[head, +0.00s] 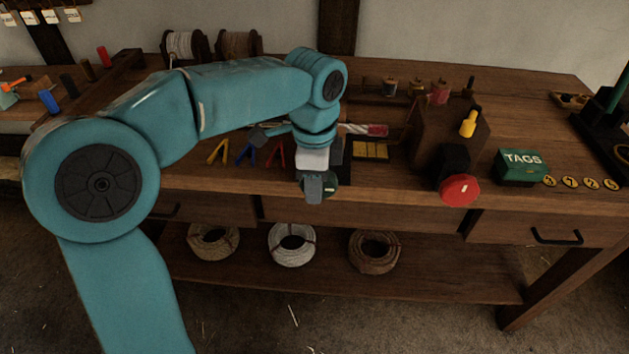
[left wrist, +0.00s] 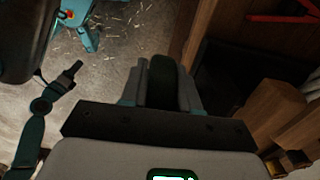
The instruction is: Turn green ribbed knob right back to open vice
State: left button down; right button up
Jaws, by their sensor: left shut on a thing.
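The green ribbed knob (head: 331,187) is at the front edge of the bench in the head view, dark green and mostly hidden behind my left gripper (head: 313,187). In the left wrist view the dark knob (left wrist: 163,82) sits between the two grey fingers of my left gripper (left wrist: 162,88), which are shut on it from both sides. A dark block (head: 338,153) shows just behind the gripper; my arm covers much of it, so I cannot tell how far the vice jaws are apart. My right gripper is in neither view.
To the right, a red knob (head: 459,190) sticks out in front of a wooden block (head: 432,140) with a yellow handle (head: 468,124). A green TAGS box (head: 522,167) stands further right. Coloured clips and a yellow tray (head: 371,150) lie near the gripper. Rope coils (head: 292,245) rest below.

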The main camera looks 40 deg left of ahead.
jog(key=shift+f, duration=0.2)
